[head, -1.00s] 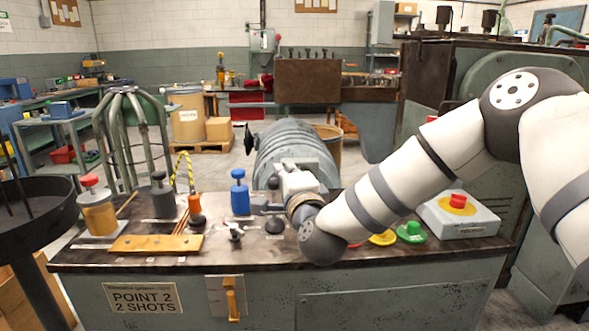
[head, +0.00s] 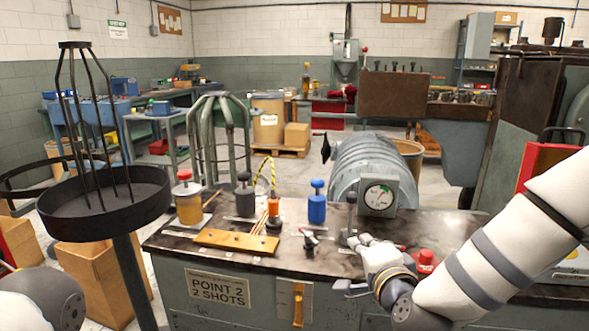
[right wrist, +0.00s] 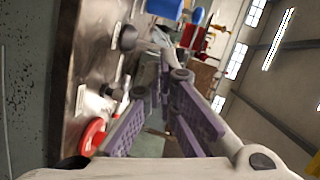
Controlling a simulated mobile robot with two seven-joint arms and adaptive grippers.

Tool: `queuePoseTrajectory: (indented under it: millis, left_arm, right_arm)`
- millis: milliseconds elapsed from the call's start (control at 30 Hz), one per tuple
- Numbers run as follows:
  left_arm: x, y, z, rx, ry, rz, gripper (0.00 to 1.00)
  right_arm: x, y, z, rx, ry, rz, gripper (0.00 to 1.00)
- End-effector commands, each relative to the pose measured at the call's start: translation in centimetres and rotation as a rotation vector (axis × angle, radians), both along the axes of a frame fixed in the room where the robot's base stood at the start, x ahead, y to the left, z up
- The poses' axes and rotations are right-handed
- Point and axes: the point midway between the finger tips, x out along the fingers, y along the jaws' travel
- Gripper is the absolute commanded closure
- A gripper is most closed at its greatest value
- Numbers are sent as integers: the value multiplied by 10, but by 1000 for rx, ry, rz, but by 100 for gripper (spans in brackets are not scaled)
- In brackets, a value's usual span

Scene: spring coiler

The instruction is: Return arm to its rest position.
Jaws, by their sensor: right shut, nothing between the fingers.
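My right arm comes in from the right in the head view. Its gripper (head: 362,241) is low over the right part of the dark bench top (head: 215,247), in front of the dial gauge (head: 378,197). It looks shut with nothing held; its exact fingertips are hard to make out. In the right wrist view, the purple-padded fingers (right wrist: 166,82) run forward beside the bench top, with a red round knob (right wrist: 91,136) close by. At the lower left of the head view, part of my left arm shows, but its gripper is out of view.
A red button (head: 425,262) sits close right of the right gripper. A small metal fitting (head: 310,239), a blue-topped plunger (head: 317,202) and an orange-based one (head: 273,215) stand to its left. A round black tray stand (head: 104,206) is at the left.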

Motion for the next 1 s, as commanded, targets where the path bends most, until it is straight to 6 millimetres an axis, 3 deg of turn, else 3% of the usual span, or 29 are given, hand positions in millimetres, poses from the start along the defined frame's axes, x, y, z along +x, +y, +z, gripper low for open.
queuePoseTrajectory:
  millis: [33,100,167,200,267,300,400,533,600,667,800,1000]
  left_arm:
    - [0,0,0,0,-1,0,100]
    - [1,0,1,0,-3,0,100]
    - [1,0,1,0,-5,0,100]
    - [2,0,2,0,-7,0,100]
    - [2,0,2,0,-8,0,100]
    - [3,0,3,0,-10,0,100]
    - [4,0,3,1,-13,0,100]
    - [4,0,4,0,-16,0,100]
    - [5,0,5,0,-17,0,100]
    - [5,0,5,0,-17,0,100]
    - [5,0,5,0,-18,0,100]
    - [5,0,5,0,-17,0,100]
  right_arm:
    - [-23,6,-45,-82,112,60,100]
    - [-63,11,-103,-204,269,159,100]
    - [-103,13,-149,-303,403,253,100]
    - [-133,12,-176,-364,489,320,100]
    - [-181,9,-212,-451,620,427,100]
    - [-216,5,-232,-504,705,505,100]
    - [-307,-10,-268,-620,915,710,100]
    - [-410,-33,-284,-715,1137,964,100]
    - [-449,-43,-283,-740,1218,1070,100]
    - [-471,-49,-280,-752,1263,1133,100]
    - [-491,-55,-277,-761,1303,1192,100]
    - [-490,-55,-277,-760,1302,1190,100]
